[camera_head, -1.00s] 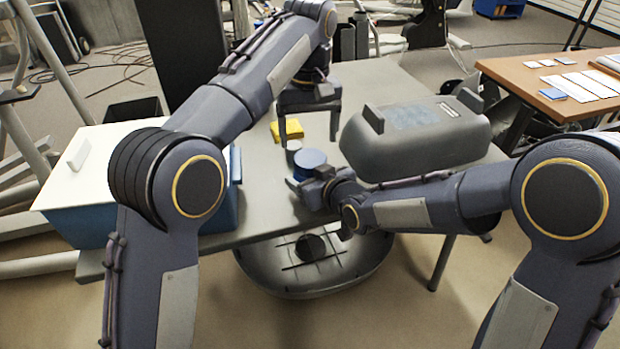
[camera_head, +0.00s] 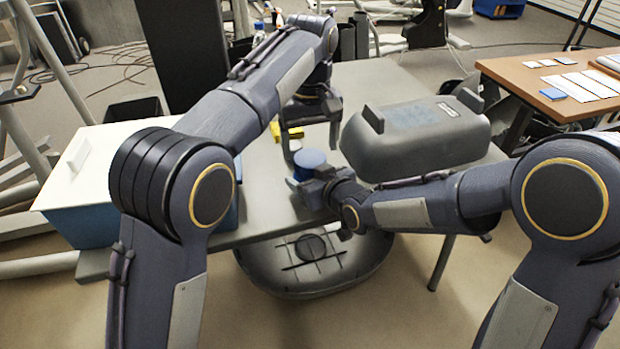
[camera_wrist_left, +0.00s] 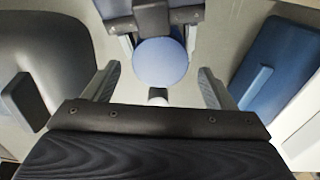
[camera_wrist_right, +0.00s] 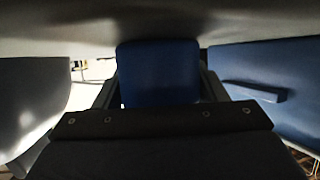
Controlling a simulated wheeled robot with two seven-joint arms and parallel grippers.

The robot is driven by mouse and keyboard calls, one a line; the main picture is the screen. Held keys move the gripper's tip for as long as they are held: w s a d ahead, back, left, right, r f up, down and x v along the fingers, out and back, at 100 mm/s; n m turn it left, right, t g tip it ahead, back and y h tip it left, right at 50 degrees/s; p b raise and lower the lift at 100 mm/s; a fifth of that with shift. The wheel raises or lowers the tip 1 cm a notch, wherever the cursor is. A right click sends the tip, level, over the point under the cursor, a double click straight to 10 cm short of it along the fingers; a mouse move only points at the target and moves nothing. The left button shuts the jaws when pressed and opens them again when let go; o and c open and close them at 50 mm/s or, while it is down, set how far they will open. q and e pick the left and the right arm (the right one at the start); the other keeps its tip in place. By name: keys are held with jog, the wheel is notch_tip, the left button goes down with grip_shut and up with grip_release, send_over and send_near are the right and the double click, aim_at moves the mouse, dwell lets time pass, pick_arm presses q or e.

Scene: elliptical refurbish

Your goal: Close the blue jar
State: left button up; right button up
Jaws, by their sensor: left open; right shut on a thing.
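The blue jar (camera_head: 308,160) is near the front of the grey table, its round top facing up. My right gripper (camera_head: 312,181) is shut around its side; the right wrist view shows the blue body (camera_wrist_right: 158,75) between the fingers. My left gripper (camera_head: 310,138) is open and points down, just behind and above the jar. In the left wrist view the jar's flat blue top (camera_wrist_left: 160,62) lies between the left fingers, with the right gripper (camera_wrist_left: 160,28) beyond.
A grey case with handles (camera_head: 415,140) stands right of the jar. A blue box with a white lid (camera_head: 80,220) stands at the left. A yellow item (camera_head: 292,132) lies behind my left gripper.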

aim_at(310, 157)
pick_arm(q)
jog(key=shift+f, duration=1.8)
jog(key=c, duration=1)
jog(key=m, duration=0.3)
jog(key=o, duration=1.1)
jog(key=shift+r, duration=0.1)
jog(key=shift+r, duration=2.2)
